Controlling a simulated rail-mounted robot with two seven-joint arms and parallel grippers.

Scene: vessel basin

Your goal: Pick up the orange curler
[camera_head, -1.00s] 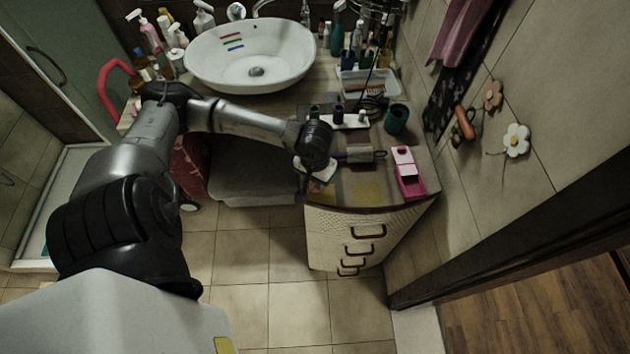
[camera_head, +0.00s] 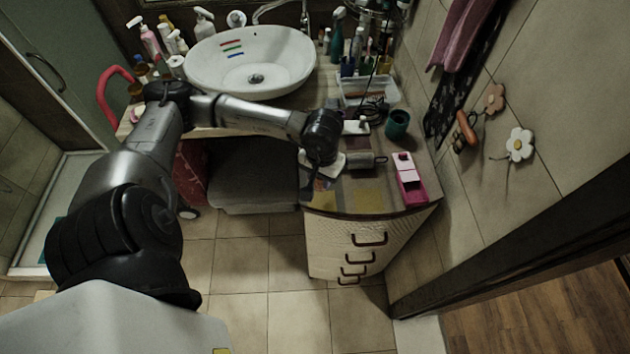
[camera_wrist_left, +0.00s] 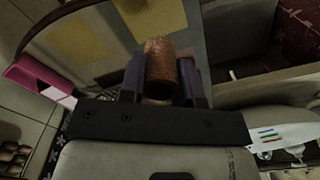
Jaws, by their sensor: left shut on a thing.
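The orange curler (camera_wrist_left: 160,62) is a rough, orange-brown cylinder in the left wrist view. It sits between the two dark fingers of my left gripper (camera_wrist_left: 160,78), which is shut on it. In the head view my left gripper (camera_head: 317,176) is above the front left edge of the counter, pointing down. The curler is too small and dark there to make out clearly. My right gripper is not in view.
On the counter, a grey cylinder (camera_head: 362,162), a pink box (camera_head: 409,182) and a dark green cup (camera_head: 397,124) stand to the right. A white basin (camera_head: 250,60) and a clear tray (camera_head: 368,90) are behind. Drawers (camera_head: 345,240) lie below; open floor is in front.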

